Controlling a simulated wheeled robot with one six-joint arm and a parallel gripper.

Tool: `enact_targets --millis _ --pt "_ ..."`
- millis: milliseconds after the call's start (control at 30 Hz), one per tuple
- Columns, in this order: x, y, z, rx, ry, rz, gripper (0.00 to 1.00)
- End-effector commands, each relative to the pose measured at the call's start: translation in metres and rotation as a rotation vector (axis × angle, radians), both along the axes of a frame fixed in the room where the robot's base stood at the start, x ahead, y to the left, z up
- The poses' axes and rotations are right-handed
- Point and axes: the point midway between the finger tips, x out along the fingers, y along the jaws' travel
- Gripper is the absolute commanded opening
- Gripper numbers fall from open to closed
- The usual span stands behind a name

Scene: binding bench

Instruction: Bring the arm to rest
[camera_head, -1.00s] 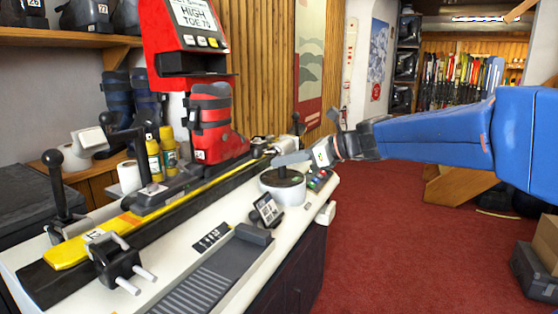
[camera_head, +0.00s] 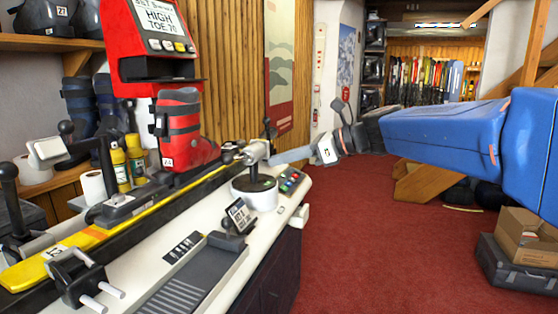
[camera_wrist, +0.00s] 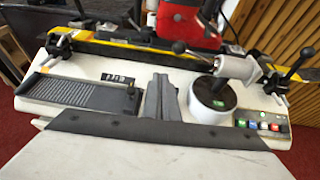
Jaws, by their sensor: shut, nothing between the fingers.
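My gripper (camera_head: 274,159) reaches in from the right at the end of my blue arm, over the right part of the bench. Its grey fingers are shut and empty, and point left past the white round pot (camera_head: 262,197). In the wrist view the shut fingers (camera_wrist: 158,85) stand in the middle, left of the pot (camera_wrist: 212,105). I cannot tell how high they are above the bench top.
The bench (camera_head: 150,262) holds a yellow ski (camera_head: 95,236), a red boot (camera_head: 187,140), clamps, a small display (camera_head: 240,214) and a grey ribbed tray (camera_head: 190,283). A red device (camera_head: 150,50) rises behind. Red carpet (camera_head: 370,245) is open at right, with boxes (camera_head: 525,238) beyond.

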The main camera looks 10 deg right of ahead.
Motion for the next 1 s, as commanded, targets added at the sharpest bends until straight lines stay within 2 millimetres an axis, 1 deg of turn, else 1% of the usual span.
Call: enact_targets --millis 167,267,367,467,500,567,600,667,800,867,900,1000 --pt "-0.002 0.001 -0.002 -0.012 -0.005 0.005 0.00" --pt "-0.014 0.003 -0.014 -0.082 -0.037 0.035 0.00" --pt "-0.039 0.006 -0.039 -0.229 -0.110 0.106 0.00" --pt "-0.072 0.005 -0.072 -0.429 -0.210 0.218 0.00" --pt "-0.085 0.003 -0.086 -0.512 -0.250 0.270 0.00" --pt "-0.104 -0.002 -0.106 -0.632 -0.312 0.353 0.00" --pt "-0.117 -0.005 -0.119 -0.711 -0.353 0.411 0.00" --pt "-0.136 -0.012 -0.138 -0.826 -0.414 0.503 0.00" --pt "-0.176 -0.032 -0.179 -1.081 -0.552 0.743 0.00" --pt "-0.193 -0.042 -0.195 -1.183 -0.610 0.857 0.00" --pt "-0.203 -0.050 -0.205 -1.251 -0.649 0.935 0.00" --pt "-0.226 -0.069 -0.228 -1.401 -0.737 1.136 0.00"
